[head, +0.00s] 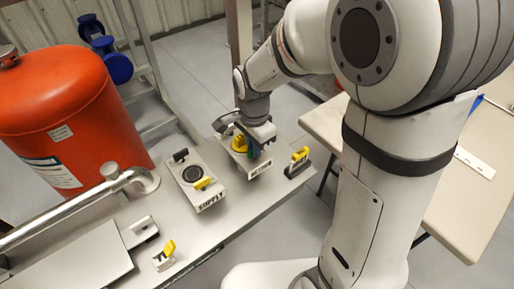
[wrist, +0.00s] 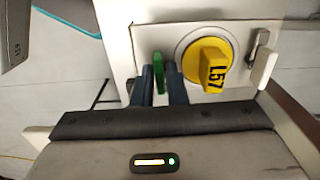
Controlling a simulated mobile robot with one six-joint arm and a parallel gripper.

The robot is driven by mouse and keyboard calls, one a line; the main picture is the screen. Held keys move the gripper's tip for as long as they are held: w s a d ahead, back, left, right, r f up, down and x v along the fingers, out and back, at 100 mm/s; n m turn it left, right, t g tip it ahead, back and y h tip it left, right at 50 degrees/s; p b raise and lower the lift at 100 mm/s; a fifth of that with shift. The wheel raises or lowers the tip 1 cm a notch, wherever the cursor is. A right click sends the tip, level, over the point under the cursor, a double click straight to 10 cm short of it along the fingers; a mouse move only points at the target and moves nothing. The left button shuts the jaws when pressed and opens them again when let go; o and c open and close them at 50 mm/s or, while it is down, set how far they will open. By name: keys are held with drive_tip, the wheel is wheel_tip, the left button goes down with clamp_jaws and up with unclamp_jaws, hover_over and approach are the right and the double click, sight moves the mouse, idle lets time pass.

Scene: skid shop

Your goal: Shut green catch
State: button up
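The green catch (wrist: 158,73) stands at the left part of a pale box's face in the wrist view. My gripper (wrist: 160,88) has one dark finger on each side of it, close together, and the green fills the narrow gap between them. A yellow knob marked L57 (wrist: 207,62) sits just right of the fingers on the same box. In the head view my gripper (head: 258,150) is down at the box (head: 260,170) beside the yellow knob (head: 239,143). My gripper hides part of that box there.
A white-handled latch (wrist: 265,65) is at the box's right side. In the head view, the SUPPLY box (head: 211,205) stands left of my gripper and a black and yellow catch (head: 298,162) stands right. A red tank (head: 60,105) and a silver pipe (head: 75,213) are at the left.

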clamp_jaws()
drive_tip(key=shift+n, duration=1.7)
drive_tip(key=shift+n, duration=1.8)
drive_tip(key=shift+n, duration=1.7)
